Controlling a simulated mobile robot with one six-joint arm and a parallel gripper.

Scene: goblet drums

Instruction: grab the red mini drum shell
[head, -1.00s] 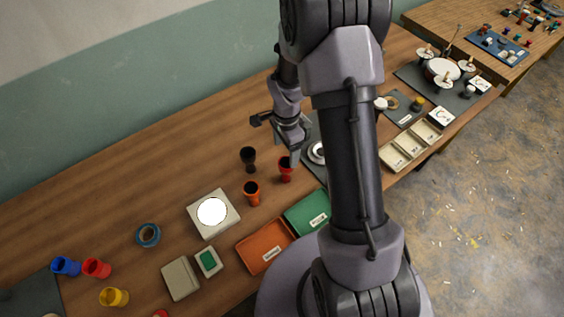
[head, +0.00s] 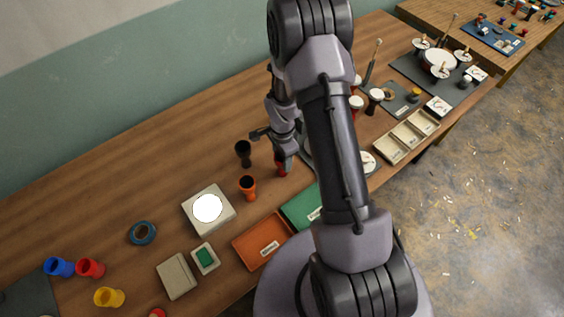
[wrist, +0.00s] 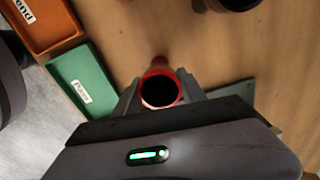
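The red mini drum shell (head: 281,171) is a small goblet shape standing upright on the wooden table, partly hidden by my gripper (head: 284,154) in the head view. In the wrist view the red shell (wrist: 158,90) shows its dark open mouth towards the camera. My gripper (wrist: 161,96) is open, with one finger on each side of the shell near its rim. Whether the fingers touch it I cannot tell.
An orange goblet shell (head: 247,187) and a dark one (head: 243,153) stand close by on the left. A green tray (head: 300,208) and an orange tray (head: 262,241) lie in front. A white box with a bright round top (head: 208,209) is further left.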

